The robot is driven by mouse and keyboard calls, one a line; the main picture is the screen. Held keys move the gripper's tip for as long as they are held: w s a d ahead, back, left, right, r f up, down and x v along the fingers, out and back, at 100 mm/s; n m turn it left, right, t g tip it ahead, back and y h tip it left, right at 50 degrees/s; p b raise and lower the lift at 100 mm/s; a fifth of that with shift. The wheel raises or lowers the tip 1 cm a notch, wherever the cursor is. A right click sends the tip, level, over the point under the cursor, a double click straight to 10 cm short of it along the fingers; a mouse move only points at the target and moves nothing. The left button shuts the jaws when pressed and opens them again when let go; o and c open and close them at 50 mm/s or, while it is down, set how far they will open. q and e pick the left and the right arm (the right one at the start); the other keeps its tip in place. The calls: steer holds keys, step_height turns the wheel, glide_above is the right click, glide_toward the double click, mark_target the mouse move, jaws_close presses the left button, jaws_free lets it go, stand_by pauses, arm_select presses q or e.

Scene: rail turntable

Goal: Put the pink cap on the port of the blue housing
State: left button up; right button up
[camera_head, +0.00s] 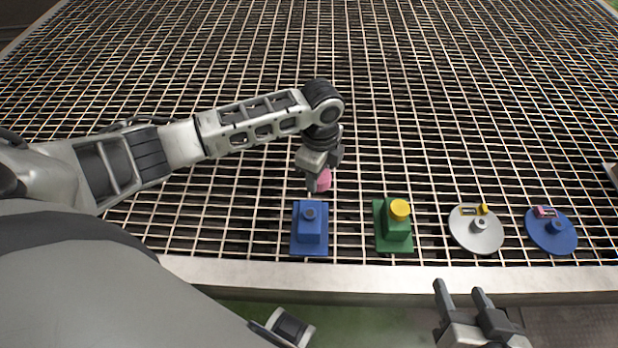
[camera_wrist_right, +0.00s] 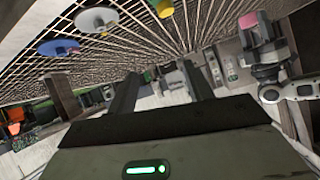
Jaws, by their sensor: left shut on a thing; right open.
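The blue housing (camera_head: 310,238) stands near the front edge of the grating, with its port (camera_head: 310,214) on top, uncovered. My left gripper (camera_head: 320,184) is shut on the pink cap (camera_head: 324,179) and holds it behind and slightly right of the blue housing, apart from the port. The pink cap (camera_wrist_right: 247,20) also shows in the right wrist view under the left gripper (camera_wrist_right: 262,40). My right gripper (camera_head: 464,290) is open and empty in front of the grating's edge; its two fingers (camera_wrist_right: 160,88) show in the right wrist view.
Right of the blue housing stands a green housing (camera_head: 393,232) with a yellow cap (camera_head: 400,210) on it. Further right are a grey disc (camera_head: 476,240) and a blue disc (camera_head: 551,243), each with a small port. The grating (camera_head: 420,90) behind is clear.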

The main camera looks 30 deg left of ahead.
mark_target(309, 212)
arm_select(q)
steer(key=f+m, duration=0.1)
steer(key=s+f+m, duration=0.1)
steer(key=m, duration=0.1)
steer(key=a+f+m+p, duration=0.1)
steer(key=f, duration=0.1)
steer(key=shift+s+a+m, duration=0.1)
steer(key=shift+s+m, duration=0.2)
steer(key=shift+s, duration=0.1)
steer(key=shift+f+b, duration=1.65)
steer(key=shift+b, duration=0.1)
steer(key=shift+f+b, duration=0.7)
steer(key=shift+b, duration=0.05)
steer(key=shift+f+b, duration=0.9)
steer(key=shift+b, duration=0.1)
steer(key=shift+f, duration=0.5)
steer(key=shift+f+b, duration=0.5)
steer(key=shift+f, duration=0.15)
arm_select(e)
step_height(309, 212, down, 6)
steer(key=w+a+y, duration=0.1)
steer(key=a, duration=0.1)
steer(key=shift+a+f+n+g, duration=0.25)
steer(key=shift+n+g, duration=0.05)
steer(key=shift+g, duration=0.1)
steer(key=shift+s, duration=0.1)
